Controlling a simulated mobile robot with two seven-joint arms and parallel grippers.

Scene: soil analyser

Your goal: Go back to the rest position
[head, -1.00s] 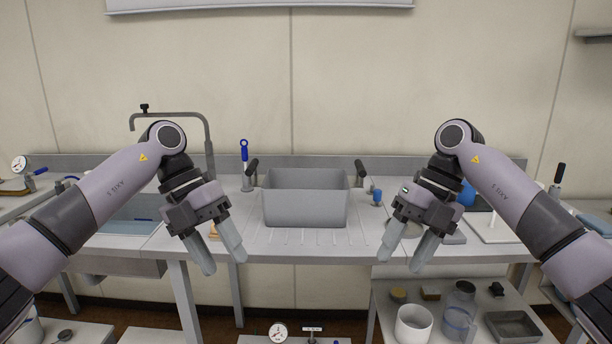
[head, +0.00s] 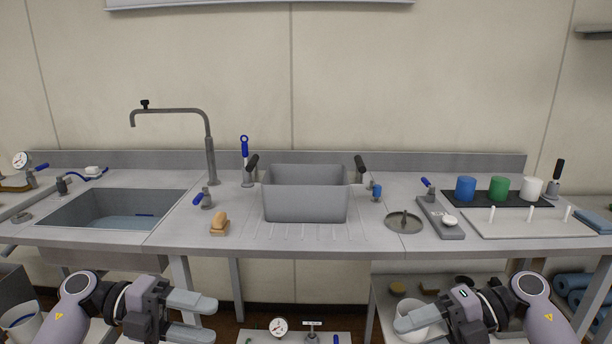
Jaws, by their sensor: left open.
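My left gripper (head: 206,318) is at the bottom left in the head view, below the bench's front edge. Its two fingers point right, are apart and hold nothing. My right gripper (head: 400,334) is at the bottom right, its fingers pointing left. One of its fingers shows, in front of a white bucket; the other is cut off or hidden, so its opening is unclear. Both arms are folded low and clear of the bench top.
The bench (head: 300,236) holds a grey bin (head: 305,203), a sink (head: 90,208) with a tap (head: 210,150), a brush (head: 220,224), a round lid (head: 404,221) and blue (head: 465,189), green (head: 499,188) and white (head: 531,188) cups. A gauge (head: 278,327) stands low at the front.

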